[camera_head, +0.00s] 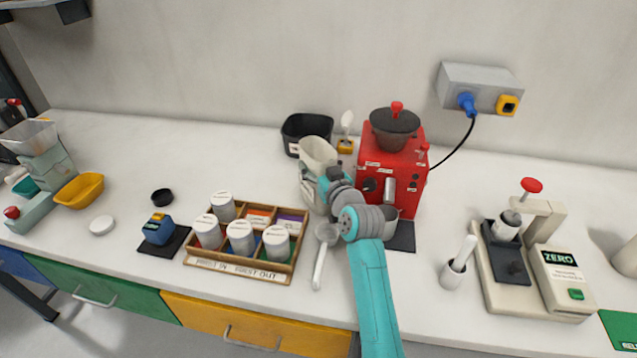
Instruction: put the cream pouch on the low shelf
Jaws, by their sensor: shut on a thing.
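The cream pouch (318,151) is a pale upright shape near the middle of the counter, just left of the red machine. My gripper (316,180) is shut on it; my arm reaches in from the front edge. The fingertips and the pouch's lower part are partly hidden by the gripper and wrist, and I cannot tell whether the pouch touches the counter. I cannot make out the low shelf for certain; a dark-edged shelf piece (72,12) shows at the top left corner.
A red machine (405,160) stands close right of my gripper, with a black bin (305,130) behind. A wooden tray (190,262) of several white-lidded jars and a scoop (322,260) lie in front. A press-like device (540,260) stands right. Counter space is clear behind the tray.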

